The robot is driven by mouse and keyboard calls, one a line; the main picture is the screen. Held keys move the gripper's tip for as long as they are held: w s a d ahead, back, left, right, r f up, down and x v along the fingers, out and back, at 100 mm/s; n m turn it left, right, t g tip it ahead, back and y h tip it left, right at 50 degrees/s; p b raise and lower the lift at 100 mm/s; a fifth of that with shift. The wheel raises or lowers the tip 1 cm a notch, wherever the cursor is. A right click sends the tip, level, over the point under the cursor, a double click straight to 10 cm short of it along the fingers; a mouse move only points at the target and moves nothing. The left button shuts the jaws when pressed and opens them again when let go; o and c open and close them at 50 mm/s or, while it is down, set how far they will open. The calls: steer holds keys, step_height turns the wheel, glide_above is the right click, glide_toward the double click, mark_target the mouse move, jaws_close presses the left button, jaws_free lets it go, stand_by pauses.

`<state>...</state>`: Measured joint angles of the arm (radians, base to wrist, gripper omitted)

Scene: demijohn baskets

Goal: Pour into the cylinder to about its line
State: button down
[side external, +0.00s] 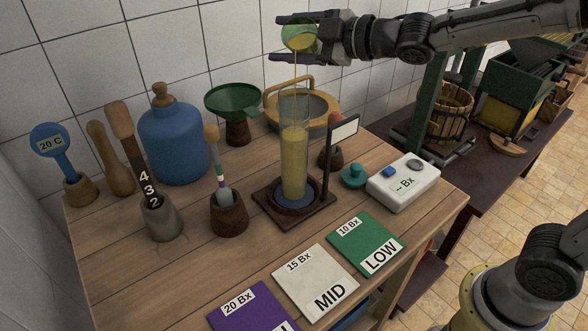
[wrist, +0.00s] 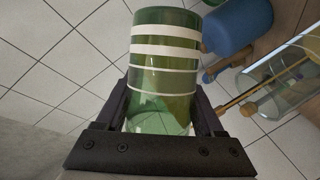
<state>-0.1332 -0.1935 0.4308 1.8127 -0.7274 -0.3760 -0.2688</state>
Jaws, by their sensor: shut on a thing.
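My gripper (side external: 300,40) is shut on a green glass vessel (side external: 299,37), held tilted above the cylinder. In the wrist view the green vessel (wrist: 165,65) with white bands sits between my two fingers. A thin yellow stream runs from the vessel down into the tall clear cylinder (side external: 294,102). The cylinder stands upright on a dark square base, with yellow liquid (side external: 293,160) filling roughly its lower two thirds. A small white plate (side external: 343,130) on a dark post stands beside the cylinder. I cannot make out the cylinder's line.
A blue jug (side external: 175,142), green funnel (side external: 234,102) and basket (side external: 310,103) stand behind. A pot with a float-like stick (side external: 228,210) is left of the cylinder. A white meter (side external: 403,182) is right. Purple, white and green cards (side external: 367,243) lie in front.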

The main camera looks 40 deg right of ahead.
steer(key=shift+a+f+n+t+h, duration=0.15)
steer(key=shift+f+n+t, duration=0.15)
steer(key=shift+n, duration=0.45)
steer(key=shift+d+f+n+t+h, duration=0.15)
steer(key=shift+f+n+t, duration=0.15)
steer(key=shift+n, duration=0.45)
stand_by(6.5)
